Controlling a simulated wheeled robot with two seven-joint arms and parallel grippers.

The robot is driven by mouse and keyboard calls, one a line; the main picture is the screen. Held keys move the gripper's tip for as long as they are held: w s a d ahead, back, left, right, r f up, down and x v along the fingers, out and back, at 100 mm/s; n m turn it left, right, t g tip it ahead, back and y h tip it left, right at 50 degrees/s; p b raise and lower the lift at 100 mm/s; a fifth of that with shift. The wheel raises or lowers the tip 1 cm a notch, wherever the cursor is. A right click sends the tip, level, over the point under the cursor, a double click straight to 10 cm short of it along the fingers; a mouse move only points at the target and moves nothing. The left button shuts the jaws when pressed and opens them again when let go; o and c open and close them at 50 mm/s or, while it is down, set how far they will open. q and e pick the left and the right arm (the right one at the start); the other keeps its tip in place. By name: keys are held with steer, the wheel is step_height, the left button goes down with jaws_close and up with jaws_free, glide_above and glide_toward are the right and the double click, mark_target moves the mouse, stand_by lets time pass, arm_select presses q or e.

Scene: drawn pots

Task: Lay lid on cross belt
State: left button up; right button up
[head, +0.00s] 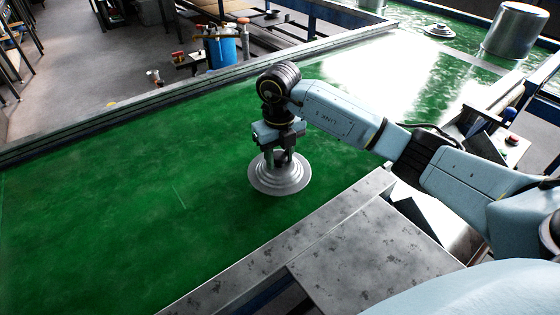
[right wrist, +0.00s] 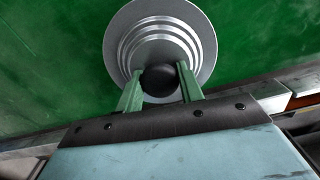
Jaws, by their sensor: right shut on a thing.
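A round silver lid (head: 280,177) with stepped rings is on or just above the green belt (head: 110,190); I cannot tell if it touches. My right gripper (head: 279,160) comes down over the lid and is shut on its dark knob. In the right wrist view the lid (right wrist: 160,25) lies beyond the fingertips, and its black knob (right wrist: 159,78) sits between the two fingers (right wrist: 158,85). The lid looks level, knob up. My left gripper is not in view.
A metal pot (head: 514,32) and another lid (head: 438,30) stand on a belt at the far right. A metal rail (head: 290,245) and a grey plate (head: 370,255) edge the near side. A blue bin (head: 221,50) stands beyond the far rail. The belt's left part is clear.

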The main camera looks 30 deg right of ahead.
mark_target(279, 168)
steer(key=shift+f, duration=1.9)
steer(key=shift+f, duration=0.15)
steer(key=o, duration=1)
steer(key=shift+o, duration=0.2)
step_height(279, 168, up, 12)
steer(key=shift+r, duration=0.15)
